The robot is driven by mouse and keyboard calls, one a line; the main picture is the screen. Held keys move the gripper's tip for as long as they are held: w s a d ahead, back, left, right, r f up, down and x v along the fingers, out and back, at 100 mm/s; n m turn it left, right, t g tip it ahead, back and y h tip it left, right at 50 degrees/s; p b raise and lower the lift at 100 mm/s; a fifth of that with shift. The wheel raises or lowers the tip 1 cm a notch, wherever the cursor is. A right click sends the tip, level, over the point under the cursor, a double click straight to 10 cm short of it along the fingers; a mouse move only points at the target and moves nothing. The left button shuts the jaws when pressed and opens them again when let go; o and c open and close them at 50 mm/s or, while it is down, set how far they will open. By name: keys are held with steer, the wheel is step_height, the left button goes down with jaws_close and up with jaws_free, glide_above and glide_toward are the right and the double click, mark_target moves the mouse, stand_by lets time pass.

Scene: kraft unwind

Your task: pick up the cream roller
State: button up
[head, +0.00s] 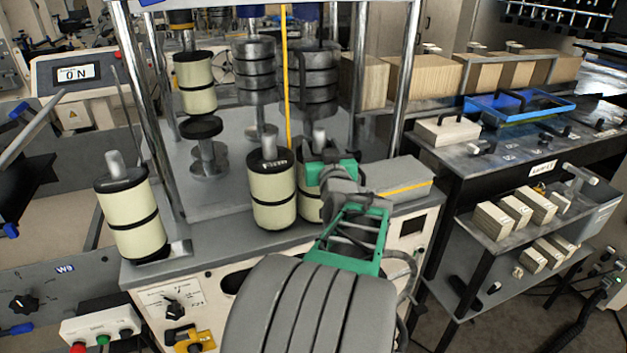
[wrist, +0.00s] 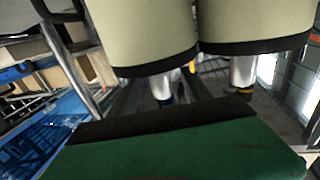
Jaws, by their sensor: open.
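Several cream rollers with black bands and silver shaft ends show in the head view. One stands at the left end of the grey machine top (head: 132,218), and one stands upright in the middle (head: 272,190). Another cream roller (head: 308,205) is just right of it, partly hidden by my gripper (head: 326,172). My gripper is open, with green parts at that roller's upper end; I cannot tell whether they touch. In the wrist view two cream rollers (wrist: 140,35) (wrist: 255,22) fill the top, beyond a green, black-edged finger (wrist: 185,145). The other finger is not clear there.
Another cream roller (head: 195,85) hangs on the machine frame beside stacked grey discs (head: 255,72). Chrome posts (head: 402,75) and a yellow rod (head: 286,80) rise around the work area. A grey block (head: 395,185) lies right of my gripper. A bench with wooden blocks (head: 495,220) is at right.

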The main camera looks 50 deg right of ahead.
steer(key=p+x, duration=0.1)
steer(key=x, duration=0.1)
steer(key=p+x, duration=0.1)
steer(key=x, duration=0.2)
steer(key=shift+w+d+r+p, duration=0.2)
steer(key=shift+p, duration=0.1)
steer(key=shift+w+d+f, duration=0.1)
steer(key=shift+w+d, duration=0.15)
steer(key=shift+d, duration=0.05)
steer(key=shift+c, duration=0.4)
jaws_close()
steer(key=shift+r, duration=0.25)
